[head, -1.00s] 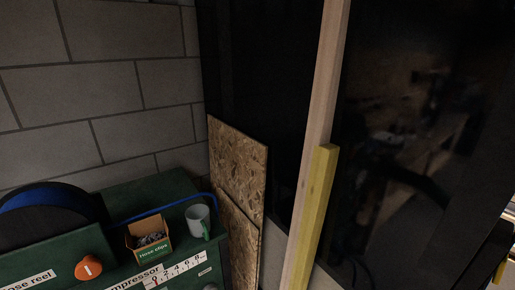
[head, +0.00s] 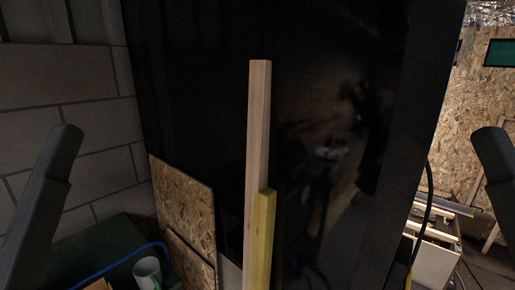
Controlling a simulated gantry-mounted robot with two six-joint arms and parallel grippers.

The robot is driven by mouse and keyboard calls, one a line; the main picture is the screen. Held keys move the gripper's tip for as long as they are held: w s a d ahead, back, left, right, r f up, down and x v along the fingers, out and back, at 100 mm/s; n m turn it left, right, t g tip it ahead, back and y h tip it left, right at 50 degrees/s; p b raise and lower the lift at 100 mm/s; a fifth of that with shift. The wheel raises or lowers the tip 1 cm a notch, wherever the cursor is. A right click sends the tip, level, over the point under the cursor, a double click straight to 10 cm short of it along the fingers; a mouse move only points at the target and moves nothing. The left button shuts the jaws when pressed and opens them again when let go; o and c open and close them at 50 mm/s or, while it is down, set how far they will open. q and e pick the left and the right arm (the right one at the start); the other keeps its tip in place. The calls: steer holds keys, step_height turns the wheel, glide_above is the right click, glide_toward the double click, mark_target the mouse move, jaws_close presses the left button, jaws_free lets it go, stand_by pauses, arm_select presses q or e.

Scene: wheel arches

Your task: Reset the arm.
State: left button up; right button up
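Two dark grey parts of my own arms show in the head view, one rising at the left edge and one at the right edge. No gripper fingers can be made out on either of them. Neither arm part appears to touch anything.
A pale timber post (head: 258,150) and a shorter yellow one (head: 264,235) stand upright before a glossy black panel (head: 330,120). Chipboard sheets (head: 184,205) lean left of them. A mug (head: 147,273) and blue hose (head: 115,252) sit on a green cabinet top (head: 95,238), lower left.

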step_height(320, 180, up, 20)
steer(key=p, duration=1.7)
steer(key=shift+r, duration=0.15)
